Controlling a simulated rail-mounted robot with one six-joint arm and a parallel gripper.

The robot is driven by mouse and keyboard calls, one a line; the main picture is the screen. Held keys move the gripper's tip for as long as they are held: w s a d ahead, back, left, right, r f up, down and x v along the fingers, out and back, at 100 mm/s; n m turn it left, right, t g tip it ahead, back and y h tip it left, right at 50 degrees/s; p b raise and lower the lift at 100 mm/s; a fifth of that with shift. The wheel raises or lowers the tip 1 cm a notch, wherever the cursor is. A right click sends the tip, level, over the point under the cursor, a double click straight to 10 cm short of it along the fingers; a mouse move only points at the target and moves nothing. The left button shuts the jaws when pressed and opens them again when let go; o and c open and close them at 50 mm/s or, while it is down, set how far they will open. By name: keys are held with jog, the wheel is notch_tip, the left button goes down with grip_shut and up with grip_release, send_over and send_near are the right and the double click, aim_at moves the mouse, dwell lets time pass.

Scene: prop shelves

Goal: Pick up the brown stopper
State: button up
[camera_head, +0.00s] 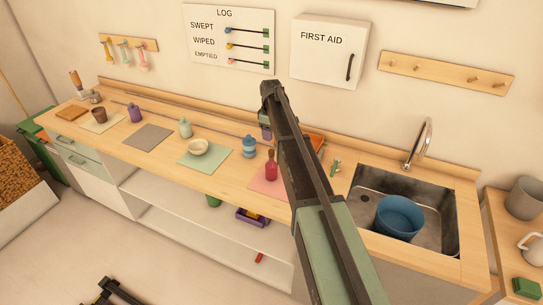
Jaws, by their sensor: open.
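I cannot clearly make out a separate brown stopper. A small brown cup-like thing (99,114) stands at the left of the wooden counter (225,187). A dark red bottle (271,170) with a narrow brownish-red top stands on a pink mat (262,186), just left of my arm. Whether that top is a stopper is too small to tell. My arm rises from the lower right across the counter and hides part of it. My gripper's fingers are not visible.
A pale bowl (198,147) sits on a green mat, with a blue jar (249,147) to its right. Green (185,128) and purple (135,113) bottles stand farther left. The sink (440,226) at right holds a blue basin (399,216). The grey mat (148,138) is bare.

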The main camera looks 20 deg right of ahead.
aim_at(271, 151)
jog(key=f+b, duration=0.2)
jog(key=f, duration=0.1)
jog(key=f+b, duration=0.6)
jog(key=shift+s+f, duration=0.2)
jog(key=shift+s, duration=0.05)
jog(key=shift+r+p, duration=0.25)
jog(key=shift+p, duration=0.05)
jog(key=shift+c, duration=0.5)
jog(key=c, duration=0.9)
jog(key=shift+r, duration=0.1)
notch_tip(271, 151, up, 20)
jog(key=p, duration=2)
